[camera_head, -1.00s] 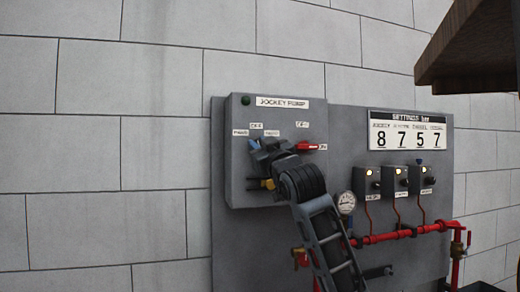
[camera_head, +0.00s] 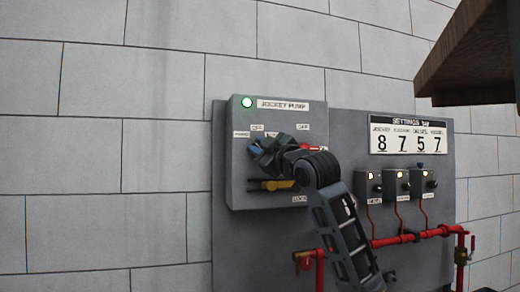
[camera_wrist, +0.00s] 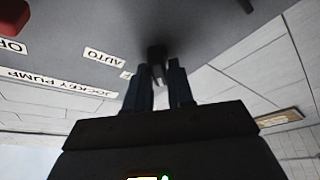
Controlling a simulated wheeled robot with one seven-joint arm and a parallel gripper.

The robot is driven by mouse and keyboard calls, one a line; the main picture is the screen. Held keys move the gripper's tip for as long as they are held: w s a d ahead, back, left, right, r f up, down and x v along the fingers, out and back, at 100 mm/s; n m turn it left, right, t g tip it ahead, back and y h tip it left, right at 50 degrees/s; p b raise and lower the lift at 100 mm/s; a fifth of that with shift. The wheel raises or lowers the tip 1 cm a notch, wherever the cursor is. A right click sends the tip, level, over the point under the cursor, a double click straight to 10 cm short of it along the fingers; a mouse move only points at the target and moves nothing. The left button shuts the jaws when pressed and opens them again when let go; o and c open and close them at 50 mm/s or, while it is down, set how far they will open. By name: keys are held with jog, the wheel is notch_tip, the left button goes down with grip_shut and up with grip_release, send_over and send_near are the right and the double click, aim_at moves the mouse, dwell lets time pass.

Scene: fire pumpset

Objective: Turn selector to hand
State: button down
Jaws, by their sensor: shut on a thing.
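The grey jockey pump box (camera_head: 285,110) hangs on the wall panel, with HAND, OFF and AUTO labels on its front. My gripper (camera_head: 254,149) is at the left part of its face, under the left OFF label. In the wrist view, the two dark fingers of my gripper (camera_wrist: 158,75) are closed around the small dark selector knob (camera_wrist: 156,54). The AUTO label (camera_wrist: 105,57) shows upside down beside it. In the head view the knob is hidden behind my gripper, so its pointing direction cannot be read. A green lamp (camera_head: 247,102) on the box's top left is lit.
A red handle (camera_head: 315,147) sits right of my gripper, partly hidden. A yellow handle (camera_head: 278,184) lies below it. Switch boxes (camera_head: 396,184) and red piping (camera_head: 410,236) fill the panel's right. A brown overhang (camera_head: 470,60) juts in at upper right.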

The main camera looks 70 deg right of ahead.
jog(key=c, duration=1.1)
grip_release()
jog(key=b+v, duration=0.2)
jog(key=v, duration=0.6)
jog(key=shift+w+f, duration=0.15)
jog(key=shift+w, duration=0.05)
